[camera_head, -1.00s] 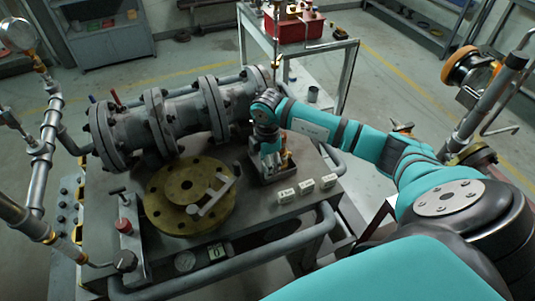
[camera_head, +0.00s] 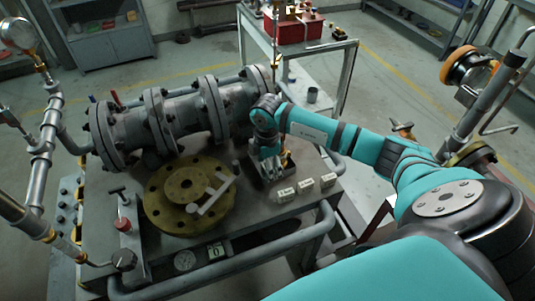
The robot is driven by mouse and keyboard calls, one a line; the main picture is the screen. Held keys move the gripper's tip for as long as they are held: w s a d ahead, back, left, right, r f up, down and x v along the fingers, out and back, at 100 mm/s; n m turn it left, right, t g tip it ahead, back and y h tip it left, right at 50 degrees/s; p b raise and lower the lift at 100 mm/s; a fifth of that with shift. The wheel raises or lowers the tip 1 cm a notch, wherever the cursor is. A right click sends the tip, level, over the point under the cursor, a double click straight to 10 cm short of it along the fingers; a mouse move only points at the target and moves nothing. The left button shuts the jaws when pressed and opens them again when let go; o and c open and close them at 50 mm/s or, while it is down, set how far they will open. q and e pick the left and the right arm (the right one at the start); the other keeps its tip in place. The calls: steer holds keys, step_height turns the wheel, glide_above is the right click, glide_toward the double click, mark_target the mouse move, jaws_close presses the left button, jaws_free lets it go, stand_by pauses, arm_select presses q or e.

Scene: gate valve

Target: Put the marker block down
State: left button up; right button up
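Several small white labelled blocks are on the dark bench top. Three stand in a row in front of my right gripper: a left block (camera_head: 286,195), a middle block (camera_head: 305,187) and a right block (camera_head: 328,180). I cannot tell which thing is the marker block. My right gripper (camera_head: 272,170) points down at a small dark tray or holder (camera_head: 285,170) just behind the row. Its fingers are small and mixed with the dark holder, so I cannot see whether they hold anything. My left gripper is not in view.
A round brass flange (camera_head: 165,205) with a grey bar-shaped piece (camera_head: 212,195) on it lies left of the blocks. A large grey valve pipe (camera_head: 180,115) runs along the back of the bench. A red box (camera_head: 295,30) stands on a cart behind.

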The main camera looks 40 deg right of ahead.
steer(key=shift+s+a+f, duration=0.25)
steer(key=shift+s+f, duration=0.1)
steer(key=shift+f, duration=0.15)
steer(key=shift+r, duration=0.2)
step_height(320, 180, up, 13)
steer(key=b, duration=0.1)
steer(key=shift+w+d, duration=0.25)
steer(key=shift+w, duration=0.05)
stand_by(0.3)
